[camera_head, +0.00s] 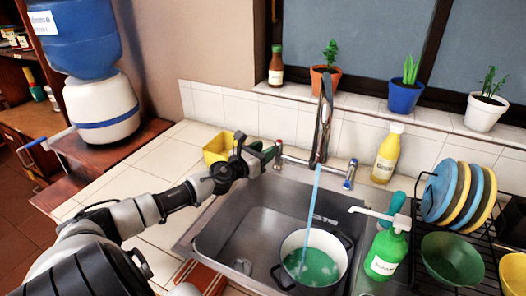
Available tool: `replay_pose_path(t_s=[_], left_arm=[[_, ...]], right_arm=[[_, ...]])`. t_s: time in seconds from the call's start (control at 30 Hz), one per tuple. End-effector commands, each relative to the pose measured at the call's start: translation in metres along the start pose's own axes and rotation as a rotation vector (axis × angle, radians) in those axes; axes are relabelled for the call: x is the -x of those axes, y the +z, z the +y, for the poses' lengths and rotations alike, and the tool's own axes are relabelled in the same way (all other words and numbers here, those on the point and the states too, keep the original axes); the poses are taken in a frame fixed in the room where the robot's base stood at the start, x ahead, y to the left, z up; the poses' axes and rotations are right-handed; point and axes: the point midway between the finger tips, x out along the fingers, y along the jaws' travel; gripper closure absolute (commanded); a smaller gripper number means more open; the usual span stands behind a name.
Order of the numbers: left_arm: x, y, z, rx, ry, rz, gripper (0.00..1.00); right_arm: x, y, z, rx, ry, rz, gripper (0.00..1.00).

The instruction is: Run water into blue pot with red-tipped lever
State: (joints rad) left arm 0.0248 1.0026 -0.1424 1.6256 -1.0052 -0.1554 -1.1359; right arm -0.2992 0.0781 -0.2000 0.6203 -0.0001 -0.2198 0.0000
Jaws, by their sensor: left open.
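The tap (322,125) stands behind the sink, with a red-tipped lever (279,148) on its left and a blue-tipped lever (350,175) on its right. A stream of water (312,205) falls from the spout into the pot (342,263), which stands in the right part of the sink. The pot has a pale inside and dark handles; greenish water with foam covers its bottom. My left gripper (266,157) is open, just left of the red-tipped lever; I cannot tell whether it touches it. My right gripper is not in view.
The steel sink (223,228) is otherwise open at left. A yellow container (217,148) sits behind my left arm. A green soap bottle (386,252), a yellow bottle (387,153) and a dish rack (480,240) with plates stand at right. Potted plants line the sill.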

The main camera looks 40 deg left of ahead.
Motion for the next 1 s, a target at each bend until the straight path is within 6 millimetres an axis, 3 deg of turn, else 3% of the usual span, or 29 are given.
replay_pose_path(t_s=[0.27, 1.0], left_arm=[[0.012, -0.003, 0.0, 0.0, 0.0, 0.002, 0.6], [0.101, -0.002, 0.0, 0.003, 0.0, 0.002, 0.6]], right_arm=[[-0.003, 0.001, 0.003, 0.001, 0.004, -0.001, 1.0], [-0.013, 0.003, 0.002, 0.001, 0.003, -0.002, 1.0]])
